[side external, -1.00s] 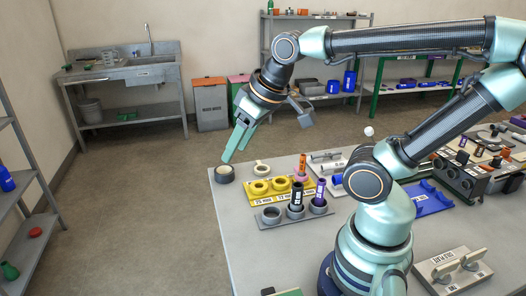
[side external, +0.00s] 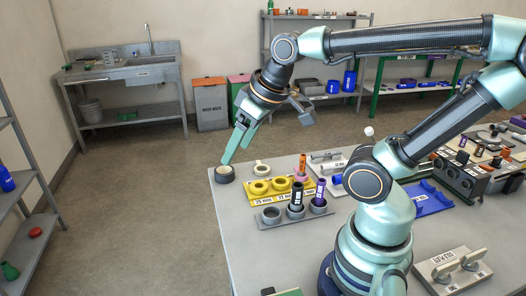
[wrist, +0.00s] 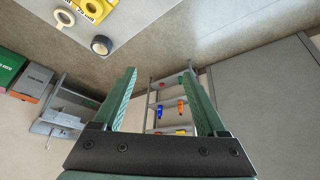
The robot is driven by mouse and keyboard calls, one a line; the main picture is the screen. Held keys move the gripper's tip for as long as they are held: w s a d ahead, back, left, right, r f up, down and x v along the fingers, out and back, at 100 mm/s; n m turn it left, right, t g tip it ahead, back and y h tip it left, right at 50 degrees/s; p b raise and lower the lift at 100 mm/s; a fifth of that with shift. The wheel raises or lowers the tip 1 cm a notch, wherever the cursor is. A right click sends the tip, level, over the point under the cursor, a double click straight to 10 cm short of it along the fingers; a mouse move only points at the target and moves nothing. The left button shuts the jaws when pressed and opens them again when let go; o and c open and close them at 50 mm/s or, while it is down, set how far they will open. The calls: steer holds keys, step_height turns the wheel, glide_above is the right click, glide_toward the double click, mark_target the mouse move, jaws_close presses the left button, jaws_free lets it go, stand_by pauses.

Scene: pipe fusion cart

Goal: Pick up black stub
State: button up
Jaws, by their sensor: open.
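The black stub (side external: 296,194) has a white label and stands upright in the middle cup of a grey holder (side external: 268,226) on the table in the side external view. My gripper (side external: 226,161) is open and empty, fingers angled down, at the table's far left corner, left of the stub and apart from it. In the wrist view the two green fingers (wrist: 159,70) stand wide apart with nothing between them. The black stub does not show in the wrist view.
A purple stub (side external: 320,189) stands in the right cup, close beside the black one; the left cup (side external: 271,214) is empty. A yellow block (side external: 265,197) with rings and an orange stub (side external: 302,164) sit behind. A dark roll (side external: 224,174) lies below my fingers, a pale roll (side external: 262,169) nearby.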

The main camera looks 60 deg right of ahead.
steer(key=s+d+f+n+g, duration=0.1)
steer(key=s+d+f+n, duration=0.1)
steer(key=d+f+n, duration=0.1)
steer(key=s+d+f+n+g, duration=0.2)
steer(key=d+f+n, duration=0.1)
steer(key=d+n, duration=0.2)
steer(key=s+d+f+n+g, duration=0.2)
steer(key=d+n, duration=0.3)
steer(key=shift+s+d+f, duration=0.25)
steer(key=shift+d+f, duration=0.15)
steer(key=shift+s+d+f+n, duration=0.3)
steer(key=shift+s+d+n, duration=0.1)
steer(key=shift+n, duration=0.3)
glide_above(297, 197)
steer(key=f, duration=0.3)
steer(key=d+f, duration=0.1)
steer(key=f, duration=0.1)
steer(key=shift+w+f, duration=0.25)
steer(key=shift+d+f, duration=0.15)
steer(key=shift+f, duration=1.5)
steer(key=shift+d+f, duration=0.1)
steer(key=shift+f, duration=1.55)
jaws_close()
